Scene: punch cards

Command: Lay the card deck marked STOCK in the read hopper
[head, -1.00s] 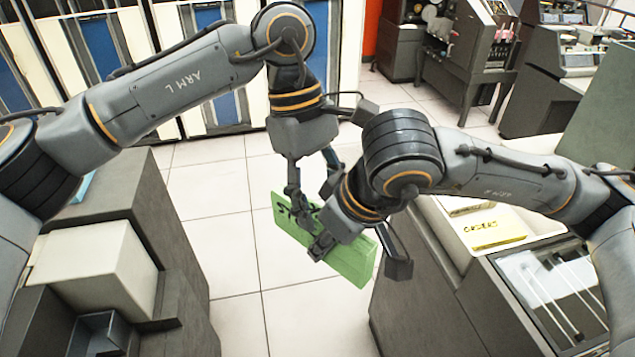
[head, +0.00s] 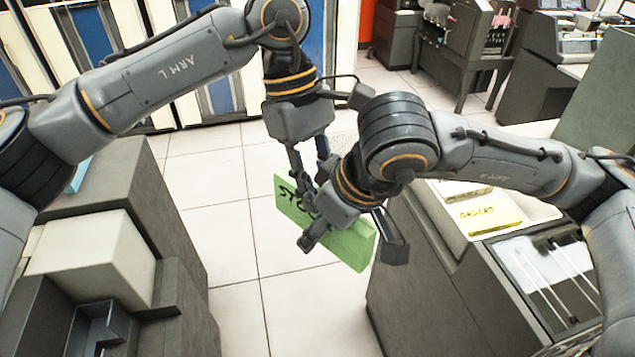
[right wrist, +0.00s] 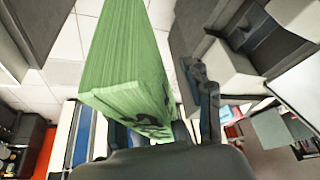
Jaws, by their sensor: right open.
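The green card deck (head: 352,245) lettered STOCK hangs tilted in mid-air between my two arms, above the floor. My left gripper (head: 309,183) reaches down from above and is shut on the deck near its upper left edge. My right gripper (head: 338,227) is open at the deck, with a dark finger in front of the lettered face, hiding part of the word. In the right wrist view the deck (right wrist: 128,60) runs away from the camera, close in front of the gripper. The read hopper cannot be made out for certain.
At right, a grey console (head: 408,278) carries a pale tray with a yellow lettered deck (head: 490,219) and a glass-covered panel (head: 545,280). At left stands a dark cabinet with a cream block (head: 95,255) and a grey open holder (head: 98,330). The tiled floor between is clear.

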